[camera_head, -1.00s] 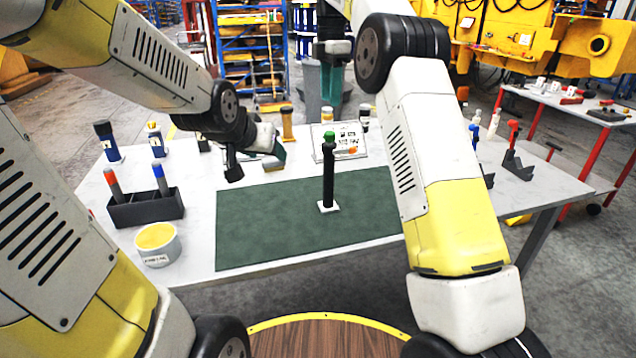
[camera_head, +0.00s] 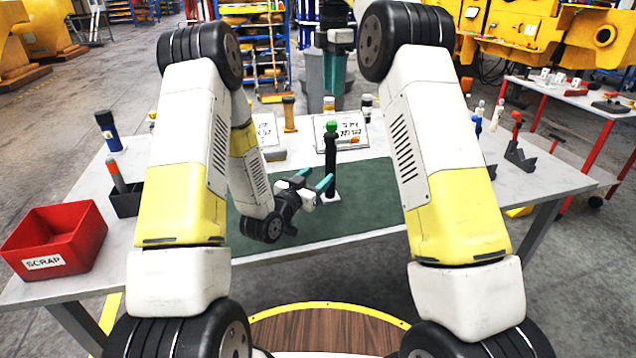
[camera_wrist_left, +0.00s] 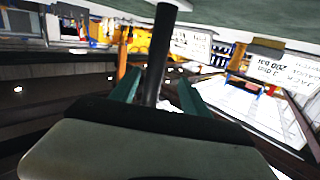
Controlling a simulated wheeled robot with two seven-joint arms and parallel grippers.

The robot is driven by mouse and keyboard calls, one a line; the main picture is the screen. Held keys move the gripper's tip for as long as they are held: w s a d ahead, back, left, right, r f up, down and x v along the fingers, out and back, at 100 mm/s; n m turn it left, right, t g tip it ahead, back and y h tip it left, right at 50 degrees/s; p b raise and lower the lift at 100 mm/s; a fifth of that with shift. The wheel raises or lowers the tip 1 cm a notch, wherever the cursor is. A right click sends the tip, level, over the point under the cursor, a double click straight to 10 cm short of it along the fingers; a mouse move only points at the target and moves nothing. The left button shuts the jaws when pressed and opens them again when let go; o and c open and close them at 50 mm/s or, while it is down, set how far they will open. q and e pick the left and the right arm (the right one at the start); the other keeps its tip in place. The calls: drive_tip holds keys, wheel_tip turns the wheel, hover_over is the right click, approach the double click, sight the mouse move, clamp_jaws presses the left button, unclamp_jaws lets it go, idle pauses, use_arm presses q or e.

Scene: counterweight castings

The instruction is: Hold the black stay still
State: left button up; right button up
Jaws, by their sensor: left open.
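The black stay (camera_head: 330,155) is an upright black post with a green top, on a small white base over the green mat (camera_head: 370,196). My left gripper (camera_head: 323,181) is open, its teal fingers reaching from the left to the lower half of the stay. In the left wrist view, the stay (camera_wrist_left: 158,55) shows between the two spread fingers (camera_wrist_left: 158,92); I cannot tell whether either touches it. My right gripper (camera_head: 334,90) hangs pointing down beyond the table's far side, apart from the stay; its finger gap is unclear.
A red scrap bin (camera_head: 56,240) stands at the table's left. A dark holder (camera_head: 126,200) with a red-topped piece is partly hidden by my left arm. Sign boards (camera_head: 350,136) and several posts line the back. The mat right of the stay is clear.

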sight(328, 172)
use_arm(q)
drive_tip(key=shift+s+d+f, duration=0.25)
drive_tip(key=shift+s+f, duration=0.1)
drive_tip(key=shift+f, duration=0.2)
drive_tip(key=shift+w+d+t, duration=0.1)
drive_tip(key=shift+t, duration=0.2)
drive_tip(key=x, duration=0.7)
drive_tip(key=shift+w+d+r, duration=0.1)
drive_tip(key=shift+w+d, duration=0.05)
drive_tip(key=shift+c, duration=0.2)
clamp_jaws()
idle(0.4)
